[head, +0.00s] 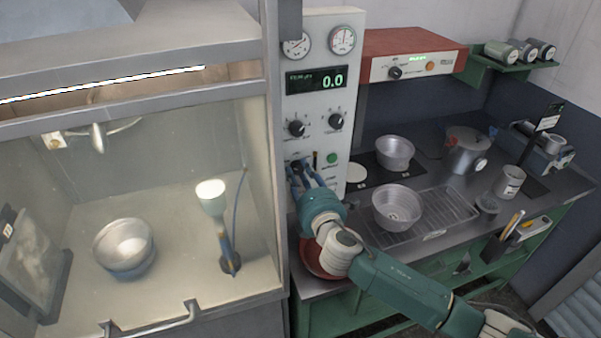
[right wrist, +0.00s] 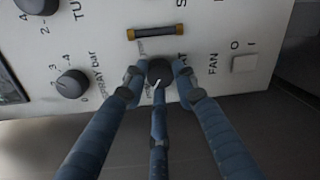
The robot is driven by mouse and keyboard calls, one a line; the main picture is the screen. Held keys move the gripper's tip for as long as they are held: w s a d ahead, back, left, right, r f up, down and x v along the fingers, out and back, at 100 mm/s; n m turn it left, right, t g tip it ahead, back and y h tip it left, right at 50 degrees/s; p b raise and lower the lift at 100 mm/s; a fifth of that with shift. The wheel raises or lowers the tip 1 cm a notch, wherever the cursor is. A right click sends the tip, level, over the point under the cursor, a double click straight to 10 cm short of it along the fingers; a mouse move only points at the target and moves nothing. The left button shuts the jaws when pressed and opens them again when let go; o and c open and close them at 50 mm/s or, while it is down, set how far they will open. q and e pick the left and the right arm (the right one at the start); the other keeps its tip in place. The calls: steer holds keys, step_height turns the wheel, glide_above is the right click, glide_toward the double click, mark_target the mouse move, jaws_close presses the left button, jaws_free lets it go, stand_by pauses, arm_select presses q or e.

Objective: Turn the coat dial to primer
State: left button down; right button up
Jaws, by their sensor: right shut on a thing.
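The coat dial (right wrist: 160,71) is a small dark knob on the pale control panel (head: 342,110). In the right wrist view it sits between the blue fingers of my right gripper (right wrist: 160,80), which is shut on it. A light pointer mark shows on its lower edge in that view. The small labels around it are partly covered and too small to read. In the head view my right gripper (head: 303,178) is at the panel's lower left and hides the dial. My left gripper is not in view.
Other knobs (head: 336,121) and a green button (head: 332,158) are close by on the panel. A glass-fronted booth (head: 180,190) stands left, with a pan (head: 124,246) inside. Metal pans (head: 397,208) stand on the counter to the right. A red plate (head: 312,262) lies below my right arm.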

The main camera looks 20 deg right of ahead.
steer(key=shift+f+n, duration=0.1)
steer(key=shift+n, duration=0.3)
steer(key=o, duration=1.1)
steer(key=shift+o, duration=0.2)
steer(key=shift+s, duration=0.15)
steer(key=s+r, duration=0.1)
steer(key=s, duration=1)
steer(key=shift+s, duration=0.35)
